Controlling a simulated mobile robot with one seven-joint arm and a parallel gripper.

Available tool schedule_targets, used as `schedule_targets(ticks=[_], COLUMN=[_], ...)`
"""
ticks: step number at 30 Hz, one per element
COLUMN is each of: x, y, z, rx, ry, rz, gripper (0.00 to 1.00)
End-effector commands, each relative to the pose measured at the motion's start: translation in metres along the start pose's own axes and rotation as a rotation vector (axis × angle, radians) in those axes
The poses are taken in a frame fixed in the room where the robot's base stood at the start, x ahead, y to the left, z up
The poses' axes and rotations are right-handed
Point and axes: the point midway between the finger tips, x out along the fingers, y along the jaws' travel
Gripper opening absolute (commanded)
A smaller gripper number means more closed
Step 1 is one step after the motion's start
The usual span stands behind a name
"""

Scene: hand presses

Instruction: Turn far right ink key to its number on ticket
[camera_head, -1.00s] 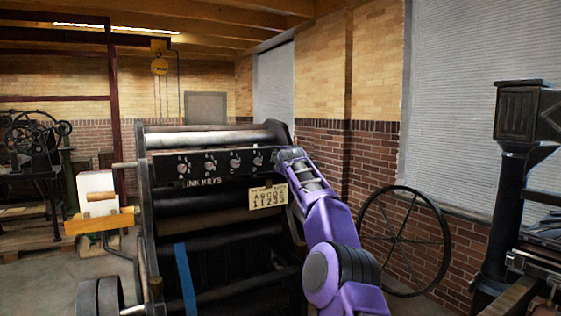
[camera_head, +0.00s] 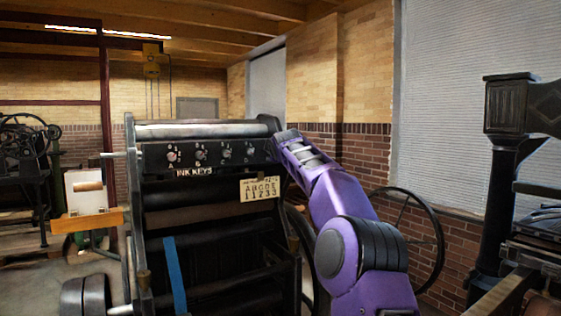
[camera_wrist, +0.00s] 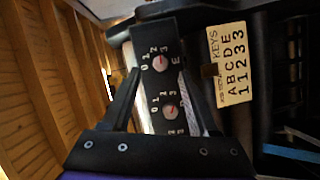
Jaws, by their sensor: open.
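The far right ink key, E (camera_wrist: 160,63), is a pale round knob with a red mark on the black key panel. Digits 0 to 3 curve around it; I cannot tell exactly which one the mark meets. My gripper (camera_wrist: 162,74) is open, its two dark fingers on either side of key E in the wrist view, with no clear contact. Key D (camera_wrist: 170,111) lies below it. The ticket (camera_wrist: 231,65) reads A B C D E over 1 1 2 3 3, so E is paired with 3. The ticket (camera_head: 260,188) also shows in the head view, where my arm hides key E.
The ink key panel (camera_head: 212,168) runs along the press's upper front, with other keys left of my arm. A blue strip (camera_head: 175,275) hangs on the press front. A spoked wheel (camera_head: 432,240) and a second press (camera_head: 508,110) stand to the right.

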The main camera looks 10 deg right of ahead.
Motion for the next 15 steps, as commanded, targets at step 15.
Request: schedule_targets(ticks=[15], x=[-0.08], y=[0.0], z=[0.001], rx=[-0.002], ry=[-0.002], rz=[0.001], gripper=[0.6])
